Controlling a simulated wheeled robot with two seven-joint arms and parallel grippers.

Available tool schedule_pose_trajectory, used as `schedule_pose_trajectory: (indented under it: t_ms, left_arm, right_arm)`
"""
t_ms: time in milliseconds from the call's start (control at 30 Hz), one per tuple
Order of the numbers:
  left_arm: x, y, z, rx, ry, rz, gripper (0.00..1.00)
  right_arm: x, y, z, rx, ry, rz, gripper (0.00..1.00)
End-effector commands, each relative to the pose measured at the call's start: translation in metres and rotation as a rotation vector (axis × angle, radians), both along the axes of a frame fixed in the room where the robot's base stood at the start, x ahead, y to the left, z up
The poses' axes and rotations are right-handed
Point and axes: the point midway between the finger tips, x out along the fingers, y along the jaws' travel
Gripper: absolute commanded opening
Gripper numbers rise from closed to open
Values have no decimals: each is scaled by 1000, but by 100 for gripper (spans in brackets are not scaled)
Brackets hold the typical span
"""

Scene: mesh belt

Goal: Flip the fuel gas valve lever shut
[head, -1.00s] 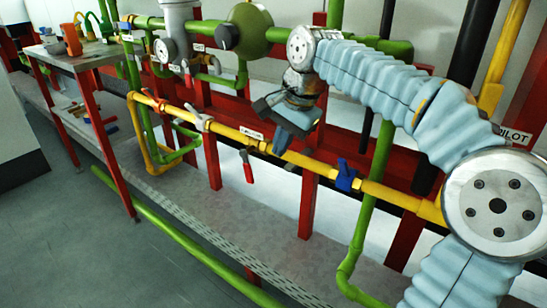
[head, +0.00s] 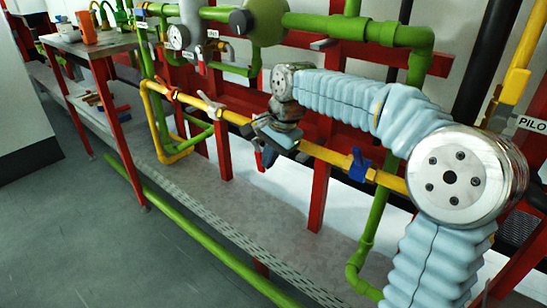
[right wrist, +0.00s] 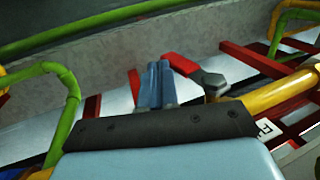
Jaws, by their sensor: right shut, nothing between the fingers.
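The red lever (right wrist: 181,64) shows in the right wrist view, joined to a grey metal valve body (right wrist: 208,82) at the yellow pipe (right wrist: 280,92). The lever points away from the pipe, at an angle across its line. My right gripper (right wrist: 157,82) is shut and empty, its blue fingers just left of the lever. Whether they touch it I cannot tell. In the head view the right gripper (head: 268,157) is at the yellow pipe (head: 325,153), and it hides the lever there. My left gripper is not in view.
A blue-handled valve (head: 360,166) sits farther right on the yellow pipe. Another red-handled lever (head: 171,95) is farther left. Red posts (head: 320,188) and green pipes (head: 375,215) stand around. A workbench (head: 90,46) is at the left; the grey floor is open.

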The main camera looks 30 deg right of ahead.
Motion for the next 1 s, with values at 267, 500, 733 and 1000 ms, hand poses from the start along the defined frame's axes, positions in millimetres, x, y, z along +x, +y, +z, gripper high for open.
schedule_pose_trajectory:
  t_ms: [267,500,733,1000]
  left_arm:
    - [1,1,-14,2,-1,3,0]
    - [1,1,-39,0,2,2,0]
    - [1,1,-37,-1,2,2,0]
    - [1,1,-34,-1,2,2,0]
  right_arm:
    - [4,2,-9,18,-42,-1,0]
    - [13,6,-12,76,-181,-1,0]
    - [15,7,-9,84,-196,1,0]
    - [15,8,-5,84,-196,3,0]
